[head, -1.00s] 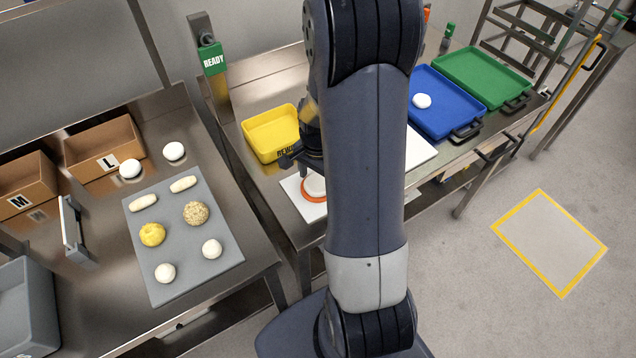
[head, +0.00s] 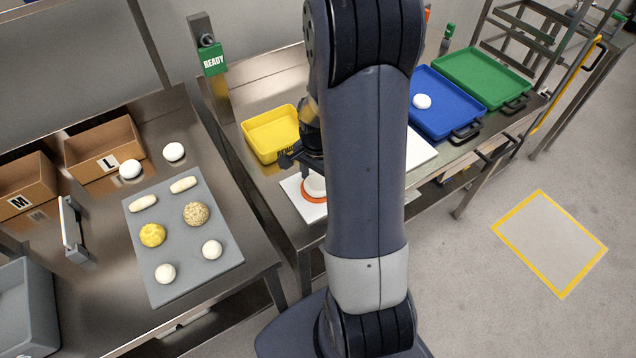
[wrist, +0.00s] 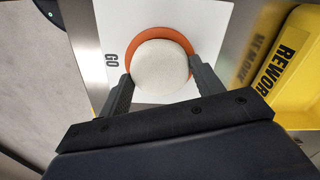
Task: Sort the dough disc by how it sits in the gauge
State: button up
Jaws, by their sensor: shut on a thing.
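My gripper (wrist: 160,75) is shut on a round white dough disc (wrist: 161,66), one finger on each side. The disc is over the orange gauge ring (wrist: 136,50), which shows as a rim around its far side in the wrist view. The ring lies on a white plate (wrist: 112,16) marked "GO". In the head view the disc (head: 314,184) appears slightly above the ring (head: 312,198); my arm hides part of both. The yellow tray (head: 256,150), marked "REWORK", stands beside the plate and looks empty.
A blue tray (head: 447,119) holds one white disc (head: 422,101). A green tray (head: 483,75) beside it is empty. The left bench carries a grey mat (head: 180,240) with several dough pieces, and cardboard boxes. A green "READY" sign (head: 213,60) stands on a post behind.

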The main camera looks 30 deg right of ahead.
aim_at(317, 182)
jog(key=shift+r+p, duration=0.4)
jog(key=shift+r, duration=0.25)
jog(key=shift+r+p, duration=1.75)
jog(key=shift+r, duration=0.65)
